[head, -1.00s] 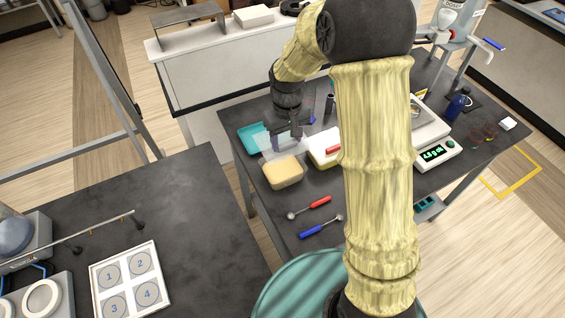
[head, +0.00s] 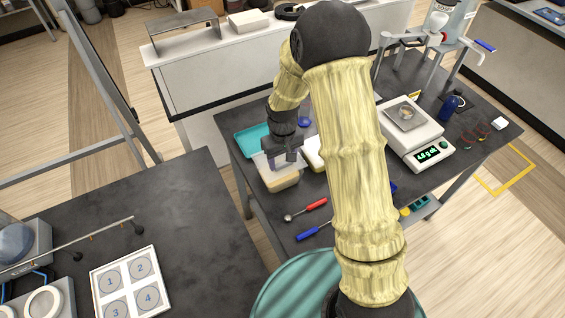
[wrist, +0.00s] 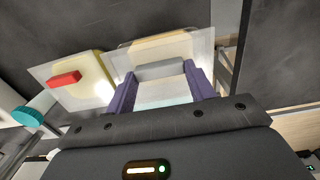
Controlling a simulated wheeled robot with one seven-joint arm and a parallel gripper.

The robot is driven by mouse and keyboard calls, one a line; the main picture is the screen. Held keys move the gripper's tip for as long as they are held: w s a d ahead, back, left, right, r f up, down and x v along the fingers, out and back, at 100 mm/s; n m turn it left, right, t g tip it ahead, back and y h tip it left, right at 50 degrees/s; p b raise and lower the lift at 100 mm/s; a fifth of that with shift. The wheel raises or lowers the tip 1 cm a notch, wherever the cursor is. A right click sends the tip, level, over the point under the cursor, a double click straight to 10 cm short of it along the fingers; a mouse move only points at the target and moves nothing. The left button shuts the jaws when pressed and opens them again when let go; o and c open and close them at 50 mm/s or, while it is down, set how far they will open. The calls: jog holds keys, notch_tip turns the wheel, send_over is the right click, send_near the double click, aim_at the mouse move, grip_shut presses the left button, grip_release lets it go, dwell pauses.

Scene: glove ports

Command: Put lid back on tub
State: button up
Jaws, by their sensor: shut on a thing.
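My gripper (head: 282,155) is over the tub (head: 282,184) with pale yellow contents, on the dark table. In the wrist view my gripper's purple fingers (wrist: 161,88) are shut on the grey handle of a clear lid (wrist: 204,50). The lid (head: 262,160) lies over the tub's top in the head view; I cannot tell whether it touches the rim. The tub (wrist: 165,47) shows through and beyond the lid in the wrist view, and the lid looks slightly offset from it. The gripper hides part of the lid.
A teal tray (head: 247,143) lies behind the tub. A second tub (head: 313,152) stands close on the right; its red-handled lid (wrist: 66,79) shows in the wrist view. A red scoop (head: 314,206) and a blue scoop (head: 310,233) lie in front. A scale (head: 418,128) stands farther right.

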aim_at(283, 162)
notch_tip(283, 162, down, 3)
jog(key=shift+r+p, duration=0.15)
jog(key=shift+p, duration=0.15)
jog(key=shift+f+b, duration=0.35)
jog(key=shift+f, duration=0.05)
jog(key=shift+f, duration=0.1)
jog(key=o, duration=0.9)
jog(key=shift+o, duration=0.2)
